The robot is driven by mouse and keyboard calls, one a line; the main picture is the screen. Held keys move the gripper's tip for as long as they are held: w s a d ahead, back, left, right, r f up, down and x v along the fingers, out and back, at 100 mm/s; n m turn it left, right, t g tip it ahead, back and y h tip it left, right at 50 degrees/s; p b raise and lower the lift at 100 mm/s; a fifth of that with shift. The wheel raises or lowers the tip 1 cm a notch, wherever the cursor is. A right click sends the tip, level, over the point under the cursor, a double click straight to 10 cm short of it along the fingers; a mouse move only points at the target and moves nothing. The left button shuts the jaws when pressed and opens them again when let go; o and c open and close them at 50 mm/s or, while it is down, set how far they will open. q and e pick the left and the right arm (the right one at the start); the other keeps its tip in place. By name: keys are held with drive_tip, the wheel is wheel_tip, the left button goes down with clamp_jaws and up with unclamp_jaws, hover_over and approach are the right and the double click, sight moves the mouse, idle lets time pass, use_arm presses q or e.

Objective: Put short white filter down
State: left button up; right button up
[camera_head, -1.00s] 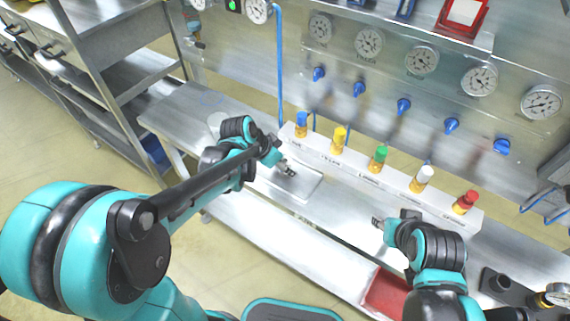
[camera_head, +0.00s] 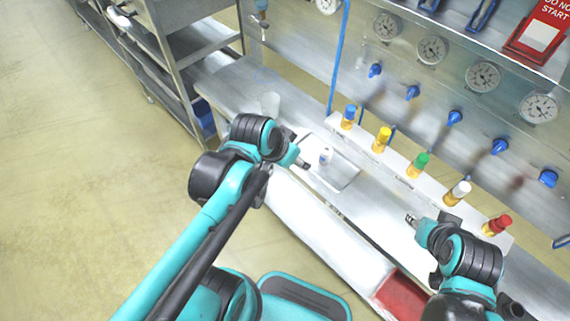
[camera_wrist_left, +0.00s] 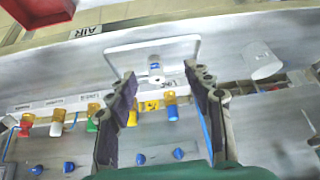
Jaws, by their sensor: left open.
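A short white filter (camera_head: 325,156) with a blue mark stands on the shallow metal tray (camera_head: 345,182) on the bench. It also shows in the left wrist view (camera_wrist_left: 155,66), apart from the tray's edges. My left gripper (camera_head: 304,164) is beside the tray, just left of the filter. In the left wrist view its fingers (camera_wrist_left: 161,76) are spread and nothing is held between them; the filter shows beyond the gap. My right gripper (camera_head: 411,219) hangs over the bench at the right, too small to tell its jaws.
A white rack (camera_head: 405,165) holds several bottles with blue, yellow, green, white and red caps behind the tray. A pale cup (camera_head: 270,104) stands left of the tray. A red bin (camera_head: 403,296) is at the front right. Gauges and blue valves line the panel behind.

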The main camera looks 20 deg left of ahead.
use_arm(q)
drive_tip(key=shift+s+a+f+n+t+y, duration=0.1)
drive_tip(key=shift+s+a+n+t+y, duration=0.15)
drive_tip(key=shift+s+n, duration=0.4)
drive_tip(key=shift+s+a+f+n+t+y, duration=0.25)
drive_tip(key=shift+s+n, duration=0.25)
drive_tip(key=shift+s, duration=0.3)
drive_tip(key=shift+s+a+n+t+y, duration=0.2)
drive_tip(key=shift+s+a+n, duration=0.1)
drive_tip(key=shift+s+n, duration=0.35)
